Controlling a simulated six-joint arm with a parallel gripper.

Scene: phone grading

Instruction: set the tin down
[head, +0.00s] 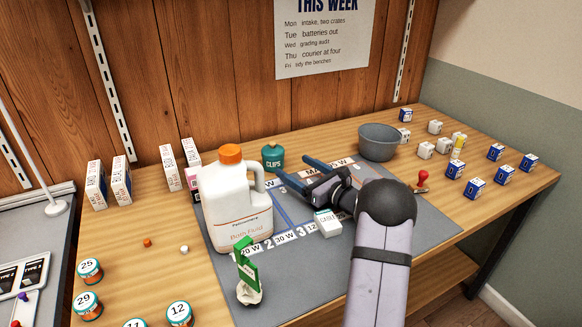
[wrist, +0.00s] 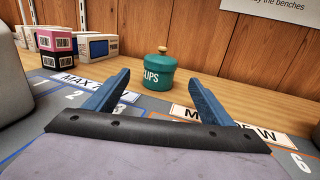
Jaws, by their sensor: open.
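The tin is a small teal-green pot lettered CLIPS (head: 273,157) with a tan knob on its lid. It stands upright on the wooden bench, just past the far edge of the grey mat (head: 322,274). In the wrist view the tin (wrist: 160,74) appears between and beyond my two blue fingers. My gripper (head: 293,167) is open and empty, low over the far part of the mat. Its fingers point at the tin, with a gap between the fingertips (wrist: 160,78) and the tin.
A large white jug (head: 232,205) with an orange cap stands left of my gripper. A grey bowl (head: 378,143) is at the back right. A small white box (head: 327,223) lies below my gripper. Small boxes (head: 475,188) stand at right. Cartons (head: 121,182) stand at the back left.

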